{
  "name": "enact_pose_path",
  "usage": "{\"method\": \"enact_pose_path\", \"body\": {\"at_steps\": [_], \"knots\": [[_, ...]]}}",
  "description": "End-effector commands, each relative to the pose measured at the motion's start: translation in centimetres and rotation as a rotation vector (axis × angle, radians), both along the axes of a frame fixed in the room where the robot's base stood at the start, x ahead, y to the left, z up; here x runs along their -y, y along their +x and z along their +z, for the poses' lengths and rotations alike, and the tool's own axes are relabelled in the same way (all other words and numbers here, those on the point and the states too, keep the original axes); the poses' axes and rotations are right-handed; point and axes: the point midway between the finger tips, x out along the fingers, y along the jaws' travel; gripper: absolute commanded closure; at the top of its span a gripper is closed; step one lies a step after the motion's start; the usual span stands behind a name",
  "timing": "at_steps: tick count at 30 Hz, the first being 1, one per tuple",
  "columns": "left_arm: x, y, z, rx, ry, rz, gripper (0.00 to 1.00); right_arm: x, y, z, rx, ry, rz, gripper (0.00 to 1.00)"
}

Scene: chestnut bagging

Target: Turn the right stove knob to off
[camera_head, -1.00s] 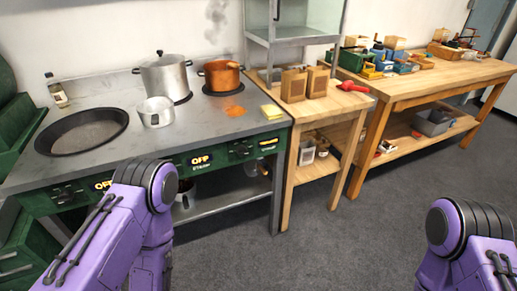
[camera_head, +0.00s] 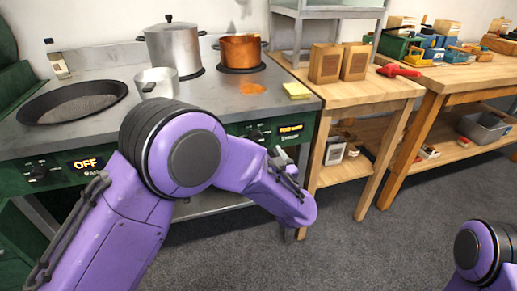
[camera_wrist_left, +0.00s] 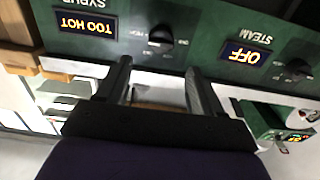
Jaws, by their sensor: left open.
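The right stove knob (camera_wrist_left: 160,38) is a dark knob on the green front panel (camera_wrist_left: 215,30), between the SYRUP and STEAM labels. Its amber display (camera_wrist_left: 87,22) reads TOO HOT, upside down in the left wrist view. In the head view this knob (camera_head: 256,134) shows just above my left forearm, beside its lit display (camera_head: 290,129). My left gripper (camera_wrist_left: 158,68) is open, its two fingers pointing at the panel on either side of the knob's line. Whether they touch it I cannot tell.
The STEAM knob (camera_wrist_left: 296,70) has a display (camera_wrist_left: 244,52) reading OFF. The PAN display (camera_head: 86,164) also reads OFF. An orange pot (camera_head: 240,50), a steel pot (camera_head: 172,45) and a small pot (camera_head: 156,83) stand on the stove. A wooden table (camera_head: 345,90) adjoins it.

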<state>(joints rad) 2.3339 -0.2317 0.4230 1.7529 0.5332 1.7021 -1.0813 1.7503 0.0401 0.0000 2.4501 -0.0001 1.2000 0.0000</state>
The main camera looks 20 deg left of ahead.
Motion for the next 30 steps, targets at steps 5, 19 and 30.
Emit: {"method": "enact_pose_path", "body": {"at_steps": [5, 19, 30], "knots": [[-2.5, 3.5, -0.2, -0.002, -0.004, 0.002, 0.33, 0.0, 0.0, -0.3, 0.000, 0.000, 0.000, 0.57], [-4.7, 6.9, -0.1, -0.004, 0.001, -0.003, 0.33, 0.0, 0.0, -0.6, 0.000, 0.000, 0.000, 0.57], [-4.7, 6.8, -0.1, -0.004, 0.000, -0.003, 0.87, 0.0, 0.0, -0.6, 0.000, 0.000, 0.000, 0.57]]}}
